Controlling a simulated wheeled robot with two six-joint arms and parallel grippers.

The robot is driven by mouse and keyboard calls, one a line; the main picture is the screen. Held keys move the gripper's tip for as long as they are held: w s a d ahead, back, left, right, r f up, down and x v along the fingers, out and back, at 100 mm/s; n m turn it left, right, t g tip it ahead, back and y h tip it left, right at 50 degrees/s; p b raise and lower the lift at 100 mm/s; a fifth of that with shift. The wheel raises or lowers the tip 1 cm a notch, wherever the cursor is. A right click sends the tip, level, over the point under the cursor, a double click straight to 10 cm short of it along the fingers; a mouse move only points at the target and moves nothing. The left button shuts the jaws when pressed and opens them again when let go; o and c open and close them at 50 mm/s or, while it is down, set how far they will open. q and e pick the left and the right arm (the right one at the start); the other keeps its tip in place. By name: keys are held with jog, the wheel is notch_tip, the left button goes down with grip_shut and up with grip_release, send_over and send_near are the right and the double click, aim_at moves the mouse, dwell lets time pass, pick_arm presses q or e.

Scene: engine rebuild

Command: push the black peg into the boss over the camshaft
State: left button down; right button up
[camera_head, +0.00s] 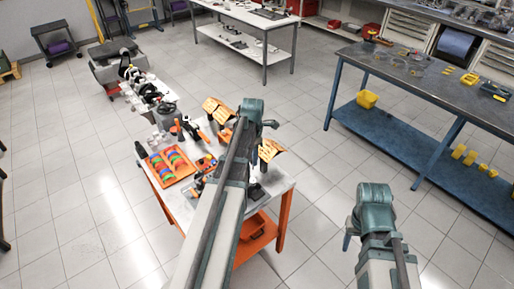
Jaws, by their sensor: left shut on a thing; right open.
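My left gripper (268,124) is over the right part of the small work table (277,187), beside orange-tan pieces. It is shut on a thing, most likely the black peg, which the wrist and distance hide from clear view. I cannot make out the boss or the camshaft; my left arm covers part of the table. My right gripper (348,240) is open and empty, over the floor to the right of the table.
An orange tray (177,180) with coloured rings lies on the table's left. Small tools and parts crowd its middle. A blue workbench (384,72) stands at the right. Clear tiled floor lies between the table and the bench.

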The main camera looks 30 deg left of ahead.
pick_arm(q)
jog(key=shift+s+f, duration=0.15)
jog(key=shift+s, duration=0.05)
jog(key=shift+w+f+b, duration=0.15)
jog(key=shift+f+b, duration=0.35)
jog(key=shift+b, duration=0.1)
notch_tip(320, 180, down, 5)
jog(key=b, duration=0.5)
jog(key=shift+r, duration=0.1)
jog(key=shift+f+b, duration=2.05)
jog(key=shift+f, duration=0.05)
dwell(0.8)
jog(key=c, duration=0.9)
grip_release()
jog(key=shift+r, duration=0.15)
jog(key=shift+r+p, duration=1.4)
jog(key=shift+p, duration=0.15)
jog(key=o, duration=0.5)
